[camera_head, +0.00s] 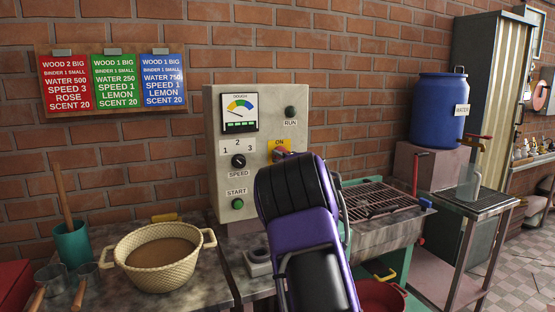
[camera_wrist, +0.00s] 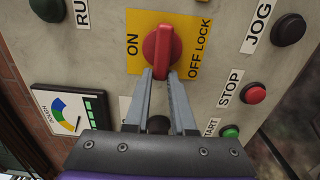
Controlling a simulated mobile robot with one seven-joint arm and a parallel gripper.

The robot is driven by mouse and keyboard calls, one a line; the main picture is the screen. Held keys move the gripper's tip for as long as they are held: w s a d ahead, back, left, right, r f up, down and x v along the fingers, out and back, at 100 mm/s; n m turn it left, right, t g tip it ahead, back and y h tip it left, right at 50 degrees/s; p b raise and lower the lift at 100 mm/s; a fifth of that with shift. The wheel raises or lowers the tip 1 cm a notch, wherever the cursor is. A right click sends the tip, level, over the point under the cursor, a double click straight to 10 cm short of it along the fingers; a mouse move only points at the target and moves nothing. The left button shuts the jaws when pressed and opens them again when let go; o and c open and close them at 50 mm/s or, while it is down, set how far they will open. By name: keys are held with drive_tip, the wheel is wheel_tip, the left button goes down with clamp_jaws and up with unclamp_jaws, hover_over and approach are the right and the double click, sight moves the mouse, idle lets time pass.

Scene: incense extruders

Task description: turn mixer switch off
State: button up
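The mixer switch is a red rotary knob (camera_wrist: 163,48) on a yellow plate (camera_wrist: 187,67), marked ON on one side and OFF LOCK on the other. In the wrist view its handle lies upright in the picture, between the two labels. My gripper (camera_wrist: 161,76) has its two grey fingers on either side of the near end of the handle, with only a narrow, handle-wide gap between them, so it looks shut on it. In the head view the knob (camera_head: 280,153) shows just past my purple-and-black gripper, which hides the lower right of the control panel (camera_head: 228,163).
Other controls sit close by: a speed dial (camera_head: 238,161), a start button (camera_head: 238,204), a run button (camera_head: 290,112), a stop button (camera_wrist: 253,95) and a jog button (camera_wrist: 289,30). A basket (camera_head: 158,270) stands lower left and a blue water barrel (camera_head: 437,115) right.

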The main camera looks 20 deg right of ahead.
drive_tip(key=o, duration=0.4)
drive_tip(key=shift+s, duration=0.1)
drive_tip(key=s, duration=1.7)
drive_tip(key=shift+s+d, duration=0.15)
drive_tip(key=shift+d, duration=0.15)
